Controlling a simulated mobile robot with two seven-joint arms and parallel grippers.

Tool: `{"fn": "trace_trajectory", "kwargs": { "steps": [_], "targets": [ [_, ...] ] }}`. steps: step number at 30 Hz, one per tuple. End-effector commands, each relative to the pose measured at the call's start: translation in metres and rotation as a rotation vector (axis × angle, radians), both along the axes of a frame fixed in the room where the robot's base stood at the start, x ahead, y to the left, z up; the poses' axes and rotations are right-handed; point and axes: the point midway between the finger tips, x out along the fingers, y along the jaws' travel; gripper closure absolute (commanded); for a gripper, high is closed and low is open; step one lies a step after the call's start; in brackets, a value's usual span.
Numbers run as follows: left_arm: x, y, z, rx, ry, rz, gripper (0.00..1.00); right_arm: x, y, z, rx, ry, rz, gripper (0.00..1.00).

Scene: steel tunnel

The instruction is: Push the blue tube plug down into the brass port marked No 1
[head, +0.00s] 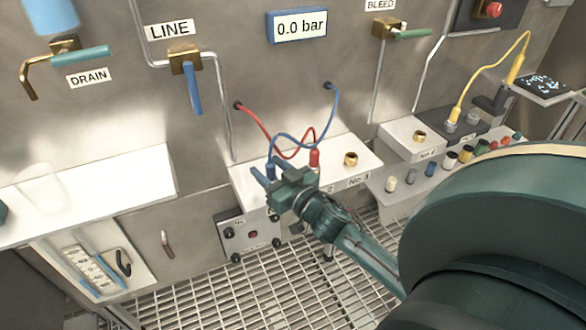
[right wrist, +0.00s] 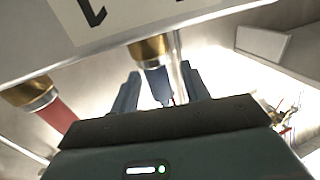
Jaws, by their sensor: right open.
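The blue tube plug (head: 270,169) stands at the left end of the white port block (head: 375,163), with a blue tube rising from it. In the right wrist view the blue plug (right wrist: 157,82) meets a brass port (right wrist: 150,50); how deep it sits I cannot tell. My right gripper (head: 267,173) is open. Its two fingers stand on either side of the blue plug in the wrist view, with gaps visible. The port's number is hidden by my gripper in the head view. My left gripper is not in view.
A red plug (head: 314,158) stands in the middle port, close to my right gripper. An empty brass port (head: 351,159) marked No 3 is to its right. Red and blue tubes loop above the block. A white shelf (head: 90,190) is at left, several coloured plugs at right.

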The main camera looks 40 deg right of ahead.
Motion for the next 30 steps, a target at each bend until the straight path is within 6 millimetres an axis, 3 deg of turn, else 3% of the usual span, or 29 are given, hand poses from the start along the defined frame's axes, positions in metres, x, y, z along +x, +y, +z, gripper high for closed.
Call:
{"fn": "trace_trajectory", "kwargs": {
  "steps": [9,15,21,30],
  "targets": [
    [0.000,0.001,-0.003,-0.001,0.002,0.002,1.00,-0.071,-0.002,-0.002,0.002,0.004,-0.002,0.54],
    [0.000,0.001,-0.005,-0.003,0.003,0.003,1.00,-0.100,-0.003,-0.001,0.001,0.002,-0.001,0.54],
    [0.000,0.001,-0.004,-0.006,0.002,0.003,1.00,-0.111,-0.003,0.001,0.000,-0.001,-0.001,0.54],
    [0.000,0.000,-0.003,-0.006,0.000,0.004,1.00,-0.111,-0.003,0.001,0.000,-0.001,-0.001,0.54]
  ]
}}
